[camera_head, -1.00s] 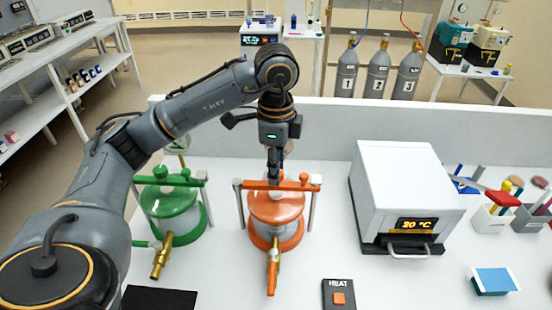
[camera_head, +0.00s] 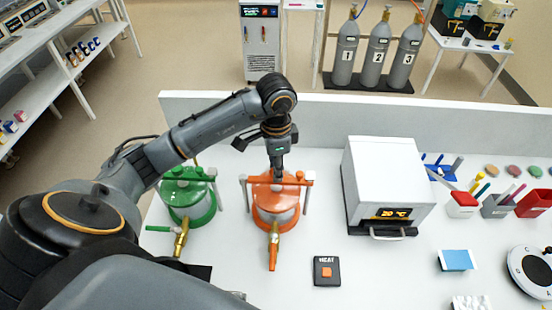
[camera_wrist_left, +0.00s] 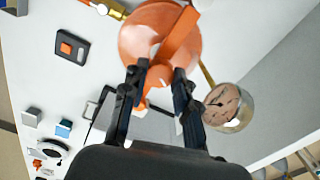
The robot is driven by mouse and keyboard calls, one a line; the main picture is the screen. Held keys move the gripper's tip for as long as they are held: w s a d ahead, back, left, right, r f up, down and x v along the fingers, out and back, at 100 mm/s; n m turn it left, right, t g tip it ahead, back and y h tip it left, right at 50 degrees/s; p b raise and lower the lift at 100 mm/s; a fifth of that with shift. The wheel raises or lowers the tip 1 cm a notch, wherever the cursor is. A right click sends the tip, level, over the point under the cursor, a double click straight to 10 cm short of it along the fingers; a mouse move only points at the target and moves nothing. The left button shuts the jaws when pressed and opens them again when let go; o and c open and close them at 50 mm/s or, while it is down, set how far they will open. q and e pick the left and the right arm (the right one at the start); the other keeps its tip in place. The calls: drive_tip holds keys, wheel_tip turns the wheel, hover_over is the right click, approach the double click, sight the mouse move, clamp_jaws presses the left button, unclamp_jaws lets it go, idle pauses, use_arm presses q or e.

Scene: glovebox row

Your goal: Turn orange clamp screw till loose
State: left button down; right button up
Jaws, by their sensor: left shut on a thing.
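The orange vessel (camera_head: 275,212) stands on the white table, with an orange clamp bar (camera_head: 293,182) across its lid between two grey posts. It also shows in the wrist view (camera_wrist_left: 145,35). My left gripper (camera_head: 277,174) points down at the middle of the bar from above. Its two fingers (camera_wrist_left: 160,78) are shut on the orange clamp screw, which is mostly hidden between them. How loose the screw is cannot be told. My right gripper is in neither view.
A green vessel (camera_head: 188,200) with a brass valve stands to the left. A white oven (camera_head: 388,175) reading 20 °C stands to the right. A HEAT button box (camera_head: 327,271) lies in front. A round gauge (camera_wrist_left: 229,108) is beside the fingers in the wrist view.

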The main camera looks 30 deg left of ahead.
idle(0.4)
use_arm(q)
drive_tip(key=c, duration=1)
unclamp_jaws()
